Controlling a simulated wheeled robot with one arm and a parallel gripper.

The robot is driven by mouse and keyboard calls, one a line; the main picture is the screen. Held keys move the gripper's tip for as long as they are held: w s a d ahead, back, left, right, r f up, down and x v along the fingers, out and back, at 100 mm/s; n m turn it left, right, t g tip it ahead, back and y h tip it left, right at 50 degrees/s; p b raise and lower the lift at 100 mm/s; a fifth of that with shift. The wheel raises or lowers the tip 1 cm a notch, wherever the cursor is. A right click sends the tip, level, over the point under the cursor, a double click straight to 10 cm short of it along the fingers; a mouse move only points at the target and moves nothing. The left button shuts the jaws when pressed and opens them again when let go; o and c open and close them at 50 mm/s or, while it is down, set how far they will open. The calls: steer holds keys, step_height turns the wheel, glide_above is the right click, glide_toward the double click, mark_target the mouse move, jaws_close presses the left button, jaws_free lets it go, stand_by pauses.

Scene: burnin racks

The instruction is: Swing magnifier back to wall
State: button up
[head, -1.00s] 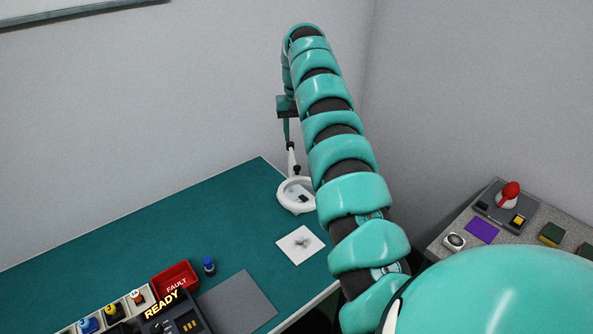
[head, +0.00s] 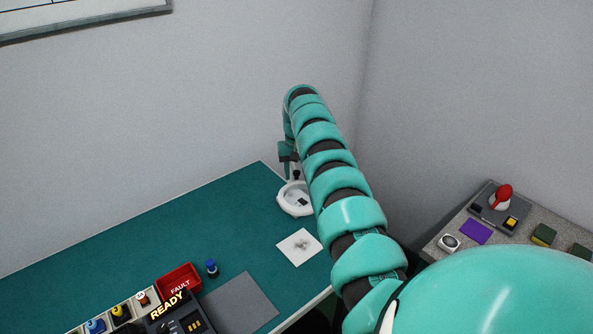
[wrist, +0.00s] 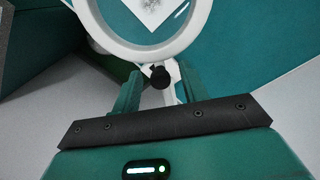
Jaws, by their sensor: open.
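The magnifier (head: 293,199) is a white ring on a white arm, above the green table near its far right end. In the wrist view the magnifier ring (wrist: 196,22) fills the top middle. Its dark joint knob (wrist: 159,76) and white arm sit between the two green fingers of my gripper (wrist: 152,88). The fingers are open, with a gap on each side of the knob. In the head view my gripper (head: 288,168) points down over the magnifier's arm, and my arm hides part of that area.
A white card (head: 299,247) with small grey bits lies on the table. A grey mat (head: 240,306), a blue-capped bottle (head: 211,268) and a red FAULT bin (head: 179,283) are at the front. A side table (head: 459,229) with a red-handled device stands right. The table's left is clear.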

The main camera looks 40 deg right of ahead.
jaws_close()
